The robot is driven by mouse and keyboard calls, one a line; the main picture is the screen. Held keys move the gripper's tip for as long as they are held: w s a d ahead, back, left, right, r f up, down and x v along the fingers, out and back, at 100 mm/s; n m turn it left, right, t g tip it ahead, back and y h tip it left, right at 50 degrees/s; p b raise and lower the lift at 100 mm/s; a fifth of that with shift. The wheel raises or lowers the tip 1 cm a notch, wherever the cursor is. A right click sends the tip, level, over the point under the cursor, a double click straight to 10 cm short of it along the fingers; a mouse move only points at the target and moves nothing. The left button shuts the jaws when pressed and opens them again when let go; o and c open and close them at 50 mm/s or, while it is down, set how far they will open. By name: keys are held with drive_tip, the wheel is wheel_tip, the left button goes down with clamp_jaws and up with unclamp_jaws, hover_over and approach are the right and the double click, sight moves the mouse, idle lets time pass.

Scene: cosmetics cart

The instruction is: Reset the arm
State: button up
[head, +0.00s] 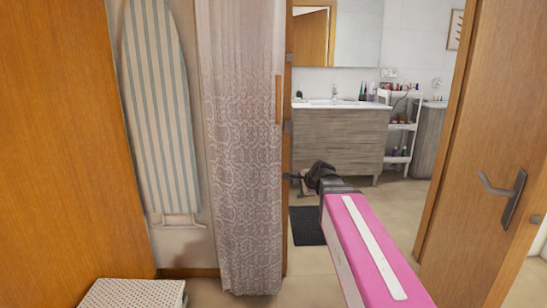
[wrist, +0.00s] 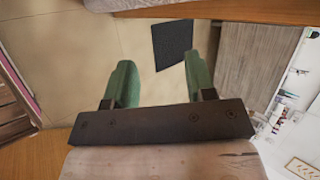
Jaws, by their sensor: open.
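My pink arm (head: 370,250) reaches forward from the bottom of the head view into the bathroom doorway. At its far end my gripper (head: 298,181) shows small and dark, over the floor in front of the vanity. The gripper is open and holds nothing. The cosmetics cart (head: 400,125) is white with several bottles on its shelves, beyond the gripper to the right, apart from it.
A wooden door (head: 480,150) stands open on the right, near my arm. A patterned curtain (head: 240,150) and an ironing board (head: 160,110) are on the left. A white basket (head: 135,294) sits at bottom left. A vanity (head: 338,140) stands behind a dark mat (head: 306,226).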

drive_tip(key=s+d+f+n+g+h, duration=0.2)
drive_tip(key=s+d+f+n+g, duration=0.2)
drive_tip(key=s+f+n, duration=0.3)
drive_tip(key=s+d+f+n+g+h, duration=0.2)
drive_tip(key=s+d+f+n+g, duration=0.2)
drive_tip(key=s+f+n, duration=0.3)
drive_tip(key=s+f, duration=0.4)
drive_tip(key=f, duration=0.6)
drive_tip(key=shift+s+f+n+h, duration=0.15)
drive_tip(key=shift+f+n+h, duration=0.15)
drive_tip(key=shift+f+n, duration=0.1)
